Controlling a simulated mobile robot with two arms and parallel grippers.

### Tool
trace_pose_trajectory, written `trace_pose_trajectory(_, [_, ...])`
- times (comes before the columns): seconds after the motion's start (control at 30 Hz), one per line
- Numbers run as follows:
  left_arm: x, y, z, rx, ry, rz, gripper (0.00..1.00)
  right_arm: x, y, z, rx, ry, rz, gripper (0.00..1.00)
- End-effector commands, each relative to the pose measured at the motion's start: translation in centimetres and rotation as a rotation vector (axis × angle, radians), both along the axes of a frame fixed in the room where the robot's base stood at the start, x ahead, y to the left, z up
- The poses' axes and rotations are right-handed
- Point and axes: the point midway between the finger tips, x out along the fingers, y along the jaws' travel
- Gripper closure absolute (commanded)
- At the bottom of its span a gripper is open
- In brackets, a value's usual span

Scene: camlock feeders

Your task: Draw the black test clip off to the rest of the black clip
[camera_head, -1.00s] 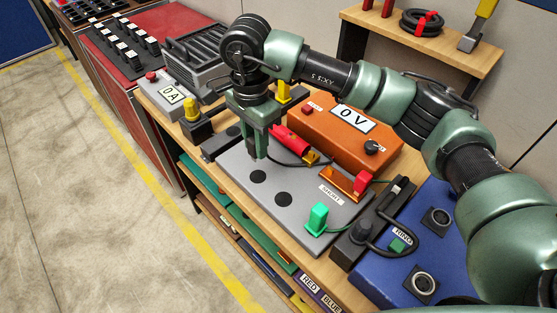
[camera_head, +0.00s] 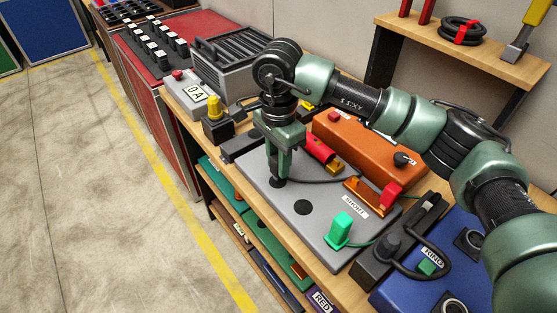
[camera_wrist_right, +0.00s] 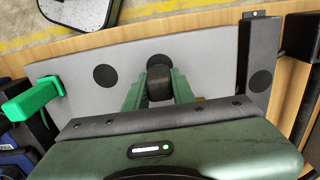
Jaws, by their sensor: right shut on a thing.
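The black test clip (camera_wrist_right: 160,86) is a small dark block between the fingertips of my right gripper (camera_wrist_right: 159,92) in the right wrist view. In the head view my right gripper (camera_head: 279,178) points down over the grey panel (camera_head: 325,232), at its far dark disc, and mostly hides the clip. The fingers are shut on the clip; whether it touches the panel I cannot tell. A dark bar with a round disc (camera_wrist_right: 261,82), possibly the black clip's rest, lies at the panel's end. My left gripper is not in view.
A second dark disc (camera_head: 303,208) on the panel is free. A green clip (camera_head: 340,229) stands at the near end. A red clip (camera_head: 320,153), an orange box (camera_head: 365,146) and a red-topped piece (camera_head: 391,195) stand behind. A yellow-topped post (camera_head: 214,107) is at left.

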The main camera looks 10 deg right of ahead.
Motion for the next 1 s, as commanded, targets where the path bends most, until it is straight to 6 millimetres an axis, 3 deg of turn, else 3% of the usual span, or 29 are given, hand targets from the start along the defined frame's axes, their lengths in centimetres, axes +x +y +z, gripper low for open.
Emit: trace_pose_trajectory(1.0, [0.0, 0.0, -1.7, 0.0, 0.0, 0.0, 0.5, 0.0, 0.0, -1.7, 0.0, 0.0, 0.0, 1.0])
